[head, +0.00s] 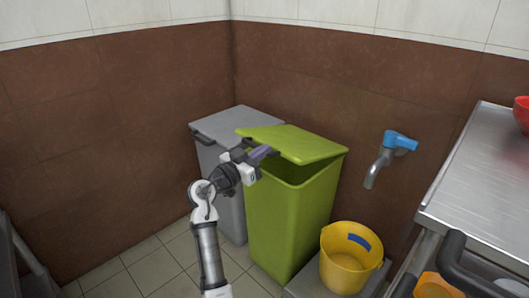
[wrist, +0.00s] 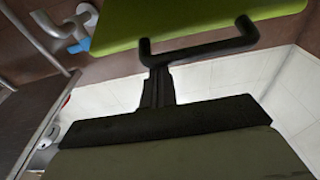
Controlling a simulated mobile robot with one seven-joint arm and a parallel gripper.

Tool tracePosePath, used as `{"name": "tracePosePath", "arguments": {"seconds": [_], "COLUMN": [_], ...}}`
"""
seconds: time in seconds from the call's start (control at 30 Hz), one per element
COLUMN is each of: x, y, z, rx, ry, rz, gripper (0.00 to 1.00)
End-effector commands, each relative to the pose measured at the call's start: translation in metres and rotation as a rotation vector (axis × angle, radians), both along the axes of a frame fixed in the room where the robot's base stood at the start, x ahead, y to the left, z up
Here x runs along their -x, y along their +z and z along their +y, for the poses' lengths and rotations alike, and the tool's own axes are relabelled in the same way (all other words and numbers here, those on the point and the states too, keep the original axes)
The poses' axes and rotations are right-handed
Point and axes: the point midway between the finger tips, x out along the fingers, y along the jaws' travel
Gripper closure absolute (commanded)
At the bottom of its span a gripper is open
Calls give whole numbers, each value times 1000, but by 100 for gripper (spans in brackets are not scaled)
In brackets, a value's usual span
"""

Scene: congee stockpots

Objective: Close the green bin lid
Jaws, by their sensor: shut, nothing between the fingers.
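The green bin (head: 290,220) stands upright in the corner. Its green lid (head: 295,143) is partly raised and tilted, with a dark gap between it and the rim. My gripper (head: 263,153) is at the lid's left edge in the head view. In the wrist view the green lid (wrist: 200,18) fills the top, with a black U-shaped handle (wrist: 205,47) along its edge. My gripper (wrist: 158,78) is shut and empty, its fingertips close to the left part of that handle. I cannot tell whether they touch it.
A grey bin (head: 222,170) with a shut lid stands beside the green bin on the left. A yellow bucket (head: 348,265) is at the right, below a blue-handled tap (head: 385,155). A steel counter (head: 470,200) is at the far right. Brown-tiled walls close off the corner behind.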

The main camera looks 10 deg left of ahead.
Motion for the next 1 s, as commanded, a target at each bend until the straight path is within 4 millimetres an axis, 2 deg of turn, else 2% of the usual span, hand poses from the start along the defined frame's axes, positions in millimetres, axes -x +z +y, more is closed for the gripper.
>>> {"name": "tracePosePath", "arguments": {"seconds": [0.03,0.2,0.73,0.87,1.0], "x": [1,2,2,2,2], "y": [-6,-10,-10,1,28], "z": [0,1,2,2,1], "rx": [0,-1,-1,-2,-2], "ry": [0,0,0,0,0], "rz": [0,1,1,-1,-4], "gripper": [100,100,100,100,100]}}
